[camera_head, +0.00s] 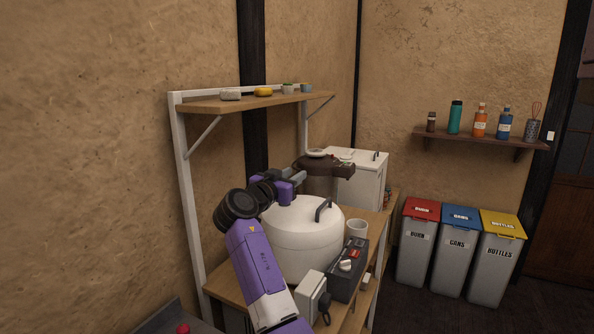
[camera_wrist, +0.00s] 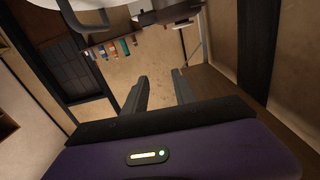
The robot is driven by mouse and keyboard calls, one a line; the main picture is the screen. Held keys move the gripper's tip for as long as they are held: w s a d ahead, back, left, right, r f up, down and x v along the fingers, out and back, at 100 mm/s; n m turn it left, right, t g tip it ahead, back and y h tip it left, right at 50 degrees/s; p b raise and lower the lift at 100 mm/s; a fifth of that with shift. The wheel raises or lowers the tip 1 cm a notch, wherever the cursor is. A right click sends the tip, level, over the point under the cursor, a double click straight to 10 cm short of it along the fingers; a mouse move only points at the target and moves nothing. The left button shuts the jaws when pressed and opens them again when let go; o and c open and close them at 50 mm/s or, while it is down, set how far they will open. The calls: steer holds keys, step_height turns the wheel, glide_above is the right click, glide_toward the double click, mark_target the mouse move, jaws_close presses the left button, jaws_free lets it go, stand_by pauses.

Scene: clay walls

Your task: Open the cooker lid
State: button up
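The cooker (camera_head: 302,245) is a large white round pot on the wooden shelf unit. Its domed lid has a dark arched handle (camera_head: 324,209) at the right and looks closed. My gripper (camera_head: 295,176) is above the far left side of the lid, apart from the handle. In the wrist view my gripper (camera_wrist: 160,82) has its two dark fingers spread, with nothing between them. A white rounded shape (camera_wrist: 85,14) at the top left of the wrist view may be part of the cooker; I cannot tell. My arm hides the cooker's left side.
A dark brown-topped appliance (camera_head: 325,170) stands behind the cooker, with a white box (camera_head: 366,180) beyond. A white mug (camera_head: 356,229) and a dark control box (camera_head: 347,272) are at its right. An upper shelf (camera_head: 250,103) hangs above my gripper. Several bins stand right.

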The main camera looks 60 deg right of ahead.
steer(key=shift+w+d+p, duration=0.15)
steer(key=shift+d+p, duration=0.2)
steer(key=shift+d, duration=1.65)
jaws_close()
steer(key=c, duration=0.7)
jaws_free()
steer(key=o, duration=0.7)
steer(key=shift+a, duration=0.1)
steer(key=a+b, duration=0.2)
steer(key=a, duration=0.5)
steer(key=shift+s+a, duration=0.3)
